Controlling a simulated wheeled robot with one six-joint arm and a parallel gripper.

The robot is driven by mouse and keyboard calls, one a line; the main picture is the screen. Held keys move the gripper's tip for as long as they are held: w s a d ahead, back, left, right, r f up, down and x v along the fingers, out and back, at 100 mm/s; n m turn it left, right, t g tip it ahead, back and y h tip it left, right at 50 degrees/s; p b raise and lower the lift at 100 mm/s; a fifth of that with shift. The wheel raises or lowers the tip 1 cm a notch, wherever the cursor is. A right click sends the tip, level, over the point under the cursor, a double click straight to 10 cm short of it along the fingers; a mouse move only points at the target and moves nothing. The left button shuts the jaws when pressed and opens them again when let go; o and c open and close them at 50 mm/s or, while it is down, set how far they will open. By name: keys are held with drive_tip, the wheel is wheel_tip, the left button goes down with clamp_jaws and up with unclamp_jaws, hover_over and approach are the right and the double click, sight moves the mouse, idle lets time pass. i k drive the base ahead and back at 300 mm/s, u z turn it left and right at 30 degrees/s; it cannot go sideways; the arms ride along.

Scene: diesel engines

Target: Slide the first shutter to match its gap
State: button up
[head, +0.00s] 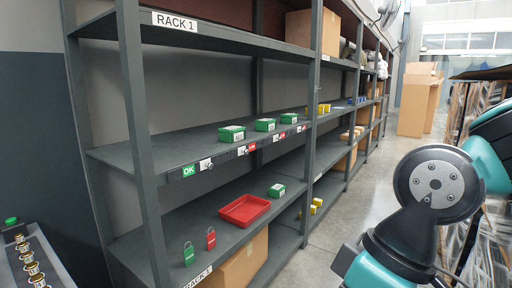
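On the front edge of the middle shelf (150,165) of the rack there is a row of small fittings. From the left I see a green "OK" label (189,170), a pale knob-like fitting (206,164), a small red-and-white tag (251,147), then several more small tags and fittings farther right. I cannot tell which of these is a shutter, nor make out any gap. Three green boxes with white labels, the nearest one (232,133) among them, stand on this shelf behind the edge. My gripper is not in view; only links of my arm show at the right.
The lower shelf holds a red tray (244,209), a green box (276,190), and green (189,254) and red (211,238) padlocks. A cardboard box (240,262) sits beneath. A panel with a green button (11,221) stands at lower left. Open floor (335,230) runs right of the rack.

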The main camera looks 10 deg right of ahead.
sight(206, 164)
drive_tip(key=k, duration=0.55)
drive_tip(key=u, duration=0.25)
drive_tip(key=i, duration=1.5)
drive_tip(key=z, duration=0.5)
